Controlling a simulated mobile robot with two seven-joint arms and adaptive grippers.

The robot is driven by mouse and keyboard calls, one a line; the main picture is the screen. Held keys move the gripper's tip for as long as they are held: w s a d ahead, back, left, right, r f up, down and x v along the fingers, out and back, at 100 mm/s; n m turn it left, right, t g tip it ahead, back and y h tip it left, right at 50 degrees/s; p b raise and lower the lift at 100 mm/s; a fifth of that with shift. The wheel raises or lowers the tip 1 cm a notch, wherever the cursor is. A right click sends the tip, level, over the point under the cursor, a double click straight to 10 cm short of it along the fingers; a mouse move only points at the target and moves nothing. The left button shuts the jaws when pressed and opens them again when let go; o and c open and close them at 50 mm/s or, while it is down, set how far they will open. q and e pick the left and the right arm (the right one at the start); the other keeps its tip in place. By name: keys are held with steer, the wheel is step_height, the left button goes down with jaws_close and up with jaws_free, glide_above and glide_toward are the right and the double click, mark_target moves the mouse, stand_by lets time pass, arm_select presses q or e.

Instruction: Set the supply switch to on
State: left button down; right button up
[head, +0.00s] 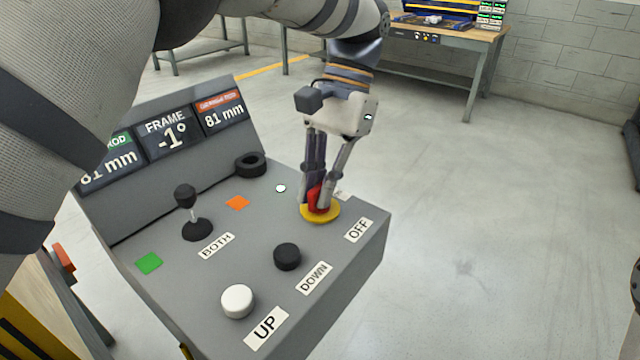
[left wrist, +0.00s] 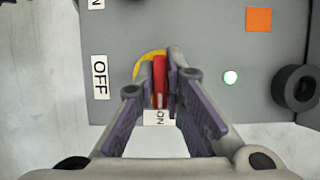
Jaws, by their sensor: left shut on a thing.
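The supply switch is a red handle (head: 316,199) on a round yellow base (head: 322,214) at the right end of the grey console. My left gripper (head: 317,203) reaches down from above and is shut on the red handle, one finger on each side. In the left wrist view the handle (left wrist: 160,79) lies between the fingertips, its length lined up with the ON label (left wrist: 158,117). The OFF label (left wrist: 100,77) lies to the side there, and also shows in the head view (head: 358,230). The fingers hide part of the base.
A small round white lamp (head: 280,188) is beside the switch. The console also has a black ring-shaped knob (head: 250,164), a joystick (head: 194,213), a black button (head: 287,256) and a white button (head: 238,300). Displays stand behind. The floor to the right is clear.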

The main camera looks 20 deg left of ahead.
mark_target(320, 185)
arm_select(q)
steer(key=c, duration=1.7)
jaws_free()
step_height(320, 185, up, 10)
steer(key=shift+r, duration=0.1)
